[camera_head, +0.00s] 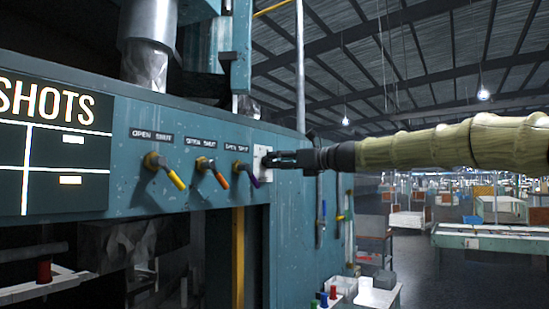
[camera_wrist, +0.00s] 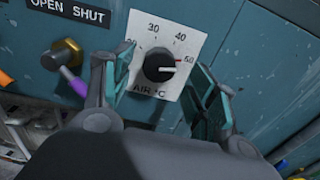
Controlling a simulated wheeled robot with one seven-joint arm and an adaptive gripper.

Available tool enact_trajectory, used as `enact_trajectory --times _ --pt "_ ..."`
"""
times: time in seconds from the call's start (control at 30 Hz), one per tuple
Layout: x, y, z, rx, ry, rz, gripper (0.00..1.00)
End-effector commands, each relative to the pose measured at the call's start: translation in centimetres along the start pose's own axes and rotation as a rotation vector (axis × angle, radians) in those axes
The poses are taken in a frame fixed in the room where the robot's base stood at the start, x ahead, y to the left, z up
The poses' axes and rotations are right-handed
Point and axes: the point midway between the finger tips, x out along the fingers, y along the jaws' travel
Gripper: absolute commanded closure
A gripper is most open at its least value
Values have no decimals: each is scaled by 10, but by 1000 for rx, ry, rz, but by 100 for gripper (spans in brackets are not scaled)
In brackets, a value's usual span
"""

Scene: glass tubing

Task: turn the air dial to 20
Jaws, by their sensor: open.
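The air dial is a black round knob (camera_wrist: 157,65) on a white square plate (camera_wrist: 185,18), marked "AIR °C" with 30, 40 and 50 readable; a left finger partly covers the lowest number. A pale line on the knob points right, close to the 50, where a small red mark shows. In the head view the plate (camera_head: 262,152) is at the right end of the teal panel, its knob hidden by my gripper (camera_head: 274,159). In the wrist view my gripper (camera_wrist: 163,76) is open, its teal-padded fingers either side of the knob. Contact cannot be told.
Just left of the plate is a brass valve with a purple handle (camera_head: 252,174). Valves with orange (camera_head: 218,174) and yellow handles (camera_head: 169,170) stand further left, under "OPEN SHUT" labels. A "SHOTS" board (camera_head: 45,150) is at far left. Open hall space lies to the right.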

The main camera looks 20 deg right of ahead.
Motion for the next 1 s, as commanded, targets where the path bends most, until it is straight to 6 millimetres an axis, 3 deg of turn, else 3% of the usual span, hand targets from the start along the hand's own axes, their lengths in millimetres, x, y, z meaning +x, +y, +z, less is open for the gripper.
enact_trajectory --times 0.23,0.6,0.67,0.87,1.0 --pt "22 0 1 0 0 0 42" --pt "26 0 0 0 0 -1 42" --pt "26 0 0 0 0 -1 49" --pt "26 -1 0 0 0 -1 85" --pt "26 -1 0 -1 0 -2 87"
